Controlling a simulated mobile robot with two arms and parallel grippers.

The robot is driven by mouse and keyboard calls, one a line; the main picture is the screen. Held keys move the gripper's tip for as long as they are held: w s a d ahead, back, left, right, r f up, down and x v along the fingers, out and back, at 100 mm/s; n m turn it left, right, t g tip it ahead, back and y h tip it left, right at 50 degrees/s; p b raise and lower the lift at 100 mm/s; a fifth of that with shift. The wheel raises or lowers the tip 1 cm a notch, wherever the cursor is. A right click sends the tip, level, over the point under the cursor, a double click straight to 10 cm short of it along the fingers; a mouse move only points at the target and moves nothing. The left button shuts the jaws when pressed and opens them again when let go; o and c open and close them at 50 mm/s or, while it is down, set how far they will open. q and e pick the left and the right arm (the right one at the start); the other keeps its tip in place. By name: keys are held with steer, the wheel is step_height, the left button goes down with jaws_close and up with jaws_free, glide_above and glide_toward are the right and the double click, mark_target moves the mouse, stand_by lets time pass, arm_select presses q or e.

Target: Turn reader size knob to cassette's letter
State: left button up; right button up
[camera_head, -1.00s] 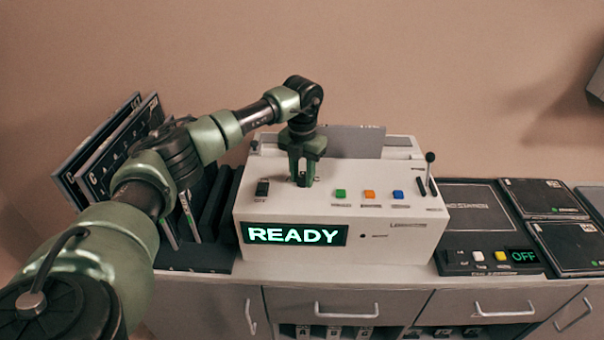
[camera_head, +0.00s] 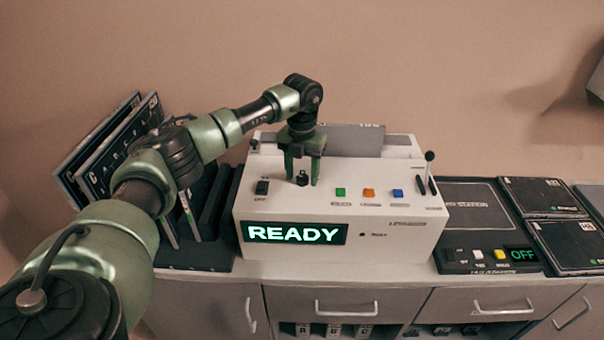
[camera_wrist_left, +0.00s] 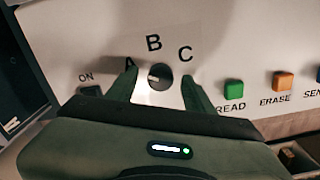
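The white reader (camera_head: 400,235) stands on the counter, its display (camera_head: 295,234) showing READY. Its dark size knob (camera_head: 302,179) is on the sloped top; the letters A, B and C surround the knob (camera_wrist_left: 158,77) in the left wrist view. A pale mark shows on the knob's left part; I cannot tell for certain which letter it points to. My left gripper (camera_head: 302,182) is open, fingers either side of the knob, with gaps visible. A grey cassette (camera_head: 350,140) stands in the slot behind; its label is too small to read. My right gripper is out of view.
Green (camera_head: 340,192), orange and blue buttons sit right of the knob, and a power switch (camera_head: 262,187) to its left. A lever (camera_head: 430,170) rises at the reader's right end. Dark cassettes (camera_head: 105,150) stand in a rack at left. A station (camera_head: 475,215) reads OFF.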

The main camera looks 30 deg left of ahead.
mark_target(302, 177)
arm_select(q)
steer(key=shift+r, duration=0.45)
step_height(302, 177, up, 7)
steer(key=shift+f+b, duration=0.1)
steer(key=shift+b, duration=0.8)
